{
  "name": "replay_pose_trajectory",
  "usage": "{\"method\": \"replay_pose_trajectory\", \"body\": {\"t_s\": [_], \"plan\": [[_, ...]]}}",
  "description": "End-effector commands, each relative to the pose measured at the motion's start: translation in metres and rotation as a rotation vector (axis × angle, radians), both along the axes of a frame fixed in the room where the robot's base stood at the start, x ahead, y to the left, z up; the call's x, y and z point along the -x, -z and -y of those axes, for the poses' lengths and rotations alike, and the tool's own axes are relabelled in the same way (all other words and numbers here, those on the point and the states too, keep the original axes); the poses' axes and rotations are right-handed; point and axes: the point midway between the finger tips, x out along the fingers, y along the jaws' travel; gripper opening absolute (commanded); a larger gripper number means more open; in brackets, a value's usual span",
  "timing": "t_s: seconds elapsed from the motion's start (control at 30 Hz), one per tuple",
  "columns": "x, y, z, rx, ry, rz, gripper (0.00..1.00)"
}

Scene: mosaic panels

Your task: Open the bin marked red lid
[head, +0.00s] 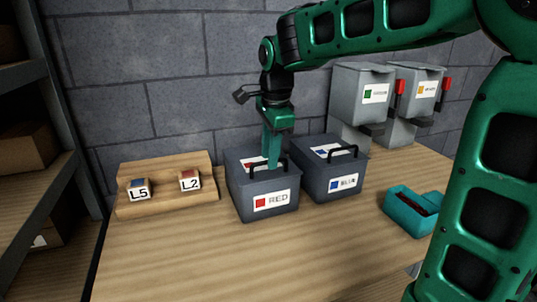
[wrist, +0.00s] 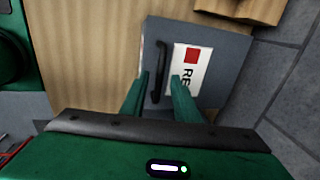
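The red bin (head: 252,210) is a dark grey box with a red square and "RED" on its front label. Its lid (wrist: 215,45) is on, with a red-marked label and a black bar handle (wrist: 161,60). My gripper (head: 272,163) points down at the lid from above. In the wrist view, my gripper's two green fingers (wrist: 159,80) are apart, one on each side of the handle, with gaps showing. I cannot tell exactly how low the fingertips are against the handle. In the head view the fingers hide part of the lid.
A similar blue bin (head: 345,196) stands close on the right. A wooden rack (head: 150,207) with blocks L5 (head: 139,189) and L2 (head: 189,181) is on the left. Two grey dispensers (head: 352,100) stand behind, and a teal tray (head: 398,215) is at right. The front table is clear.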

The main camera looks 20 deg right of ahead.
Motion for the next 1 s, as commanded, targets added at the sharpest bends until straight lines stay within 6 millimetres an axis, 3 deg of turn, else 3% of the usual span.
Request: {"method": "replay_pose_trajectory", "body": {"t_s": [0.27, 0.4, 0.73, 1.0], "plan": [[0.0, 0.001, 0.0, 0.0, 0.0, 0.001, 0.28], [0.0, 0.001, 0.0, 0.0, 0.0, 0.001, 0.0], [-0.003, -0.003, 0.0, 0.0, 0.001, -0.011, 0.0], [-0.015, -0.024, 0.0, -0.001, 0.001, -0.118, 0.0]]}}
